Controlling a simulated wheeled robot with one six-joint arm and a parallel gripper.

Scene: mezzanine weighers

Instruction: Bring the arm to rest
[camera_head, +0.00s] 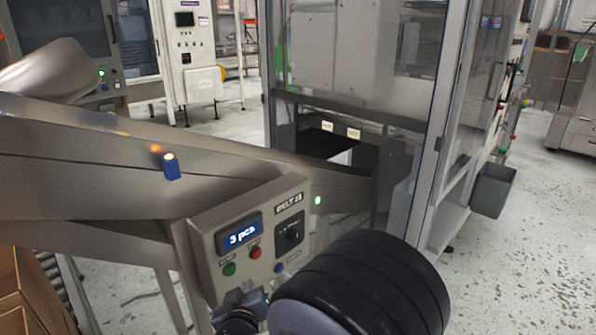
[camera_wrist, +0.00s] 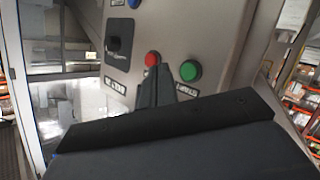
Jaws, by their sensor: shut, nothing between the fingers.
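My gripper (camera_wrist: 154,72) shows in the wrist view with its dark fingers shut and nothing held. Its tips appear just below the red button (camera_wrist: 153,59) and left of the green button (camera_wrist: 190,70); I cannot tell whether they touch the panel. In the head view my gripper (camera_head: 243,297) is low in the picture, in front of the lower edge of the grey control panel (camera_head: 212,225). Part of it is hidden by the large black rounded part of my arm (camera_head: 365,285).
The panel has a display reading "3 pcs" (camera_head: 241,235), a black rotary switch (camera_head: 290,236) and a blue button (camera_head: 279,268). An inclined metal conveyor (camera_head: 90,150) runs behind it. A glass-walled cabinet (camera_head: 365,80) stands beyond. Open floor (camera_head: 530,230) lies to the right.

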